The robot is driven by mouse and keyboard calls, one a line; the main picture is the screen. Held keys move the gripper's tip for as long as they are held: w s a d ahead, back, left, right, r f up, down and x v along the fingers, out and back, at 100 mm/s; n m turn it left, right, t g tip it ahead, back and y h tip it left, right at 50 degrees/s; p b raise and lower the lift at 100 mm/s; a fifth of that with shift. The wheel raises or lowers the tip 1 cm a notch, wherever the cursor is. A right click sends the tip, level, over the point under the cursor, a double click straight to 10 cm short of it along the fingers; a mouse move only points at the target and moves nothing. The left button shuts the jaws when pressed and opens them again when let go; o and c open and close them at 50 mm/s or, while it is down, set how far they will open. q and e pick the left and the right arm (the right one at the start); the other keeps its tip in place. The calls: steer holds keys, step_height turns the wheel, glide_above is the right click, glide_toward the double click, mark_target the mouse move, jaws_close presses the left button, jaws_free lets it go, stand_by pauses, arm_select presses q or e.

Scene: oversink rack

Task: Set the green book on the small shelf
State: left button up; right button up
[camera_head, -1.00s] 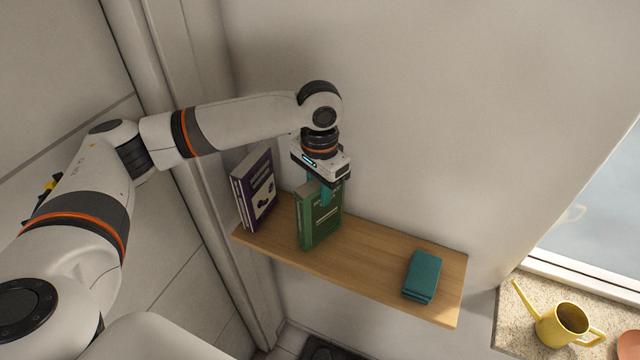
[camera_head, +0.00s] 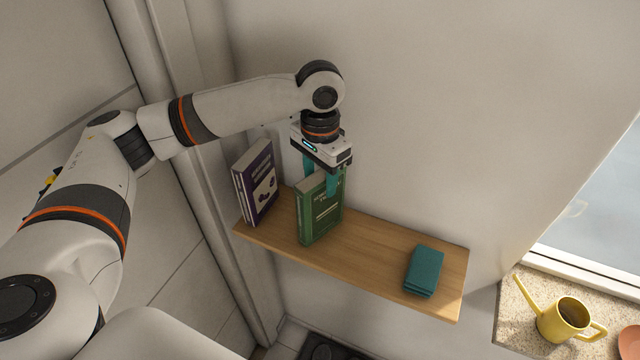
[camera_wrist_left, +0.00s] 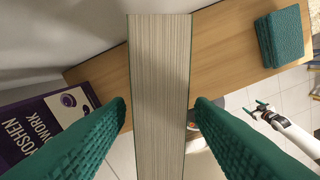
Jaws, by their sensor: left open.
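The green book (camera_head: 319,212) stands upright on the small wooden shelf (camera_head: 375,250), to the right of a purple book. My left gripper (camera_head: 322,178) is open above and around the top of the green book, one finger on each side. In the left wrist view the page edge of the green book (camera_wrist_left: 160,80) lies between the two teal fingers (camera_wrist_left: 158,120), with a visible gap on each side.
The purple book (camera_head: 256,184) stands at the shelf's left end. A yellow watering can (camera_head: 563,318) stands on the counter at the right.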

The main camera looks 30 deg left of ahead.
arm_select(q)
step_height(320, 180, up, 9)
steer(key=shift+r+b, duration=0.2)
steer(key=shift+b, duration=0.95)
steer(key=shift+r, duration=0.35)
steer(key=shift+f, duration=0.1)
